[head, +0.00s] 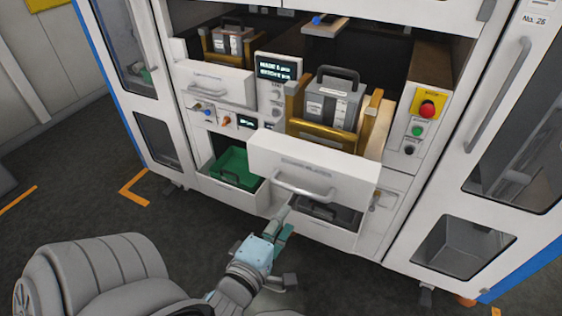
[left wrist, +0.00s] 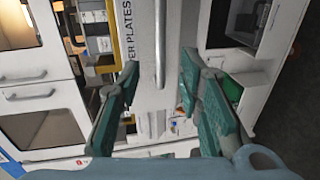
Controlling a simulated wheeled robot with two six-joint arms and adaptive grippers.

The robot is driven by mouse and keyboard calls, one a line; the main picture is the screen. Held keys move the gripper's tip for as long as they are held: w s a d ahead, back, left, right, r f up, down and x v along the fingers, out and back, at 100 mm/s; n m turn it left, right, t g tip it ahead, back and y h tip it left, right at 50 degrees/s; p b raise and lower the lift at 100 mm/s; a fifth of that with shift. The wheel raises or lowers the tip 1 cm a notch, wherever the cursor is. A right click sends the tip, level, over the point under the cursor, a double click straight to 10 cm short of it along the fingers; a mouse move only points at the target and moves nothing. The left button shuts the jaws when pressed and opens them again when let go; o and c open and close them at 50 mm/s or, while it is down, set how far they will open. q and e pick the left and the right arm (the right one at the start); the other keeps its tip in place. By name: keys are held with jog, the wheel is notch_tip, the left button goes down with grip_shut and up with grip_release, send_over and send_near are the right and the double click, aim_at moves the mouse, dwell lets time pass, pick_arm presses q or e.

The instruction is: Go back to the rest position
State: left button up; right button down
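My left gripper (head: 284,218) is in front of and just below the handle (head: 304,187) of a white drawer that stands pulled out. In the left wrist view, the two green fingers of my left gripper (left wrist: 158,68) are spread apart with nothing held. The drawer handle (left wrist: 160,40) shows between them in the picture, but I cannot tell how far from the fingertips it is. My right gripper is not in view.
The open drawer (head: 268,152) carries a grey handled block (head: 333,98) in a yellow frame. Lower left, an open drawer holds a green bin (head: 234,167). A red stop button (head: 427,110) is at right. Cabinet doors flank both sides; the dark floor in front is clear.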

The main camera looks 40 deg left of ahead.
pick_arm(q)
jog(key=shift+w+a, duration=0.1)
jog(key=shift+w, duration=0.05)
jog(key=s+d+f+m+g+h, duration=0.1)
jog(key=s+f+m+g+h, duration=0.1)
jog(key=s+f+m+g, duration=0.7)
jog(key=s+f+m+g+h, duration=0.1)
jog(key=s+f+m+g, duration=0.1)
jog(key=f+m, duration=0.8)
notch_tip(320, 180, down, 17)
jog(key=s+a+m+g, duration=0.2)
jog(key=m, duration=0.1)
jog(key=s+f+b, duration=0.1)
jog(key=s+f, duration=1.2)
jog(key=s, duration=0.1)
jog(key=shift+a+f+n+g+b, duration=0.15)
jog(key=shift+f+n+g+b, duration=0.15)
jog(key=shift+f+g, duration=0.1)
